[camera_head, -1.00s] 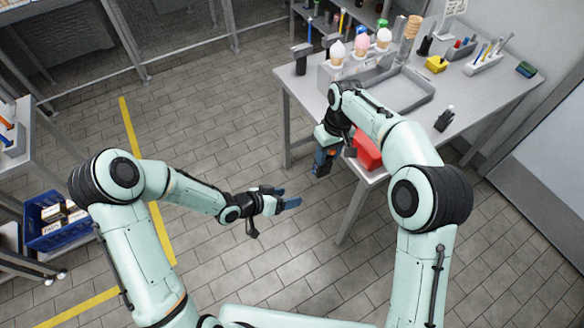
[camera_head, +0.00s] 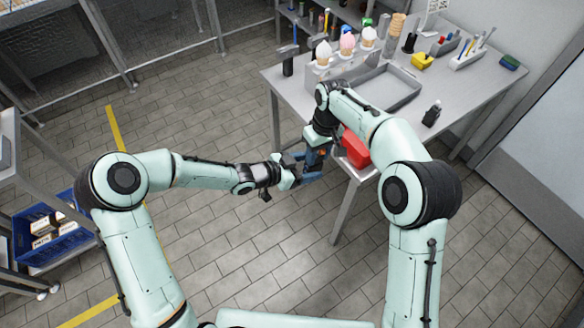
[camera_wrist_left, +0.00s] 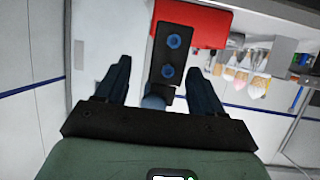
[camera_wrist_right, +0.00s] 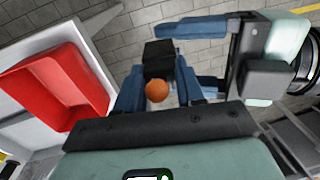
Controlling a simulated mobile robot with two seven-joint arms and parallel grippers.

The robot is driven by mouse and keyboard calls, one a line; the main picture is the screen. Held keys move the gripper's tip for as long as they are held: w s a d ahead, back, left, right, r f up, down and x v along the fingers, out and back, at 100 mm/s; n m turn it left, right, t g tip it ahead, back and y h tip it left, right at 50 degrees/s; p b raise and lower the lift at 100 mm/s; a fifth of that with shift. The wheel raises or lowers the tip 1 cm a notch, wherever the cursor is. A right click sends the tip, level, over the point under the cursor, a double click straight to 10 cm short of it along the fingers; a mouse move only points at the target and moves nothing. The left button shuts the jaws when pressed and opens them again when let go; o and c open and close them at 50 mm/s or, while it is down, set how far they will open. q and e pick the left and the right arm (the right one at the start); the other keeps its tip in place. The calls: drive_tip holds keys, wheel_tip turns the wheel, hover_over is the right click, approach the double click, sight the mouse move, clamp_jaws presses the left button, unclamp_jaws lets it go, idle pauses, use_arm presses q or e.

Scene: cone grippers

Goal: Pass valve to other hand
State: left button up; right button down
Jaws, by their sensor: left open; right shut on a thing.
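The valve is a black block with two round blue ports, seen between my left fingers in the left wrist view (camera_wrist_left: 172,58). In the right wrist view the valve (camera_wrist_right: 160,58) shows a black end and an orange ball. My right gripper (camera_head: 316,156) is shut on it and holds it in the air off the table's near left corner. My left gripper (camera_head: 300,168) is open, and its blue fingers reach in from the left on either side of the valve. Whether they touch it cannot be told. In the head view the valve is mostly hidden by the grippers.
A red bin (camera_head: 355,149) sits on the table's near corner, close beside my right gripper. The grey table (camera_head: 440,85) holds a tray (camera_head: 388,92), ice cream cones (camera_head: 347,45) and small tools. A blue crate (camera_head: 52,240) stands at left. The floor between my arms is clear.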

sight(317, 165)
use_arm(q)
drive_tip(key=shift+x, duration=1.8)
drive_tip(key=c, duration=1.1)
use_arm(e)
drive_tip(key=c, duration=0.6)
unclamp_jaws()
drive_tip(key=shift+s+a, duration=0.15)
drive_tip(key=shift+a, duration=0.05)
drive_tip(key=shift+r, duration=0.1)
